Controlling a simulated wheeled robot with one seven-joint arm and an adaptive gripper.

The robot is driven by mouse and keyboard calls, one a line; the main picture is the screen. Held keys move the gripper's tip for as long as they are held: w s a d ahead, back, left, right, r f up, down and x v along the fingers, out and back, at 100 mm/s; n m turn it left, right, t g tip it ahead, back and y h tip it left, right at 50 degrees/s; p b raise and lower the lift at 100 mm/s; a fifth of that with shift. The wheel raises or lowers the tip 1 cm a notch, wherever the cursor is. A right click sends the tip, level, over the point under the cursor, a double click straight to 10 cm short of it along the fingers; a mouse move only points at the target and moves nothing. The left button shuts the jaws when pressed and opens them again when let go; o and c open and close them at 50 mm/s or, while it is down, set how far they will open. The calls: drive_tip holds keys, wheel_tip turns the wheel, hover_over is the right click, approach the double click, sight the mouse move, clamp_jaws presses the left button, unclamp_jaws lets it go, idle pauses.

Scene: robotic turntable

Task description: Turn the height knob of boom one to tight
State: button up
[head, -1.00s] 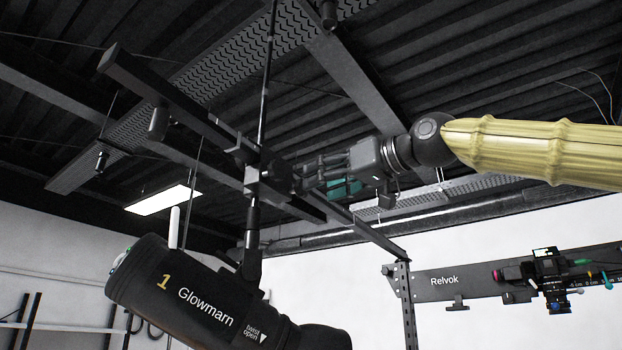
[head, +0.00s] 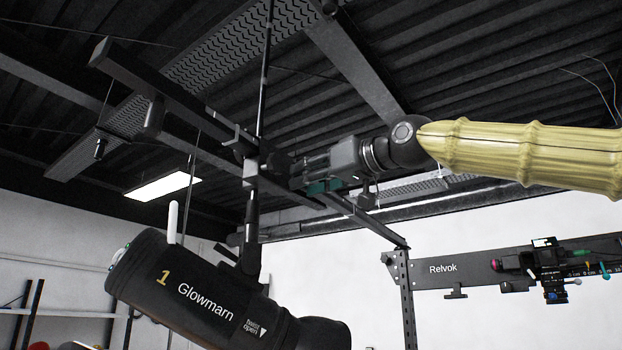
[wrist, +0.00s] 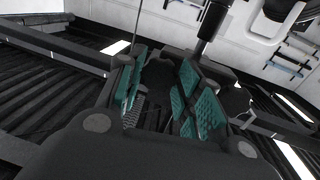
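Boom one is a dark bar (head: 165,90) running across a thin vertical pole, with the black lamp marked 1 (head: 205,290) hanging below. Its dark clamp and knob (head: 275,165) sit at the pole, at the left end of my gripper (head: 296,176). In the wrist view my gripper (wrist: 158,92) has teal finger pads spread apart, with the dark knob (wrist: 159,75) between and just beyond them. Gaps show between the pads, and I cannot tell whether any pad touches the knob. The knob's markings are hidden.
Ceiling beams and a lit panel (head: 163,187) are behind the boom. A dark rail marked Relvok (head: 442,269) with a small device (head: 548,262) is at the right, below my arm. Open space lies between the lamp and the rail post (head: 406,300).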

drive_tip(key=shift+n, duration=0.5)
drive_tip(key=o, duration=1)
drive_tip(key=shift+d, duration=0.1)
drive_tip(key=shift+s, duration=0.1)
drive_tip(key=v, duration=1.2)
drive_tip(key=shift+f, duration=0.15)
drive_tip(key=shift+d, duration=0.15)
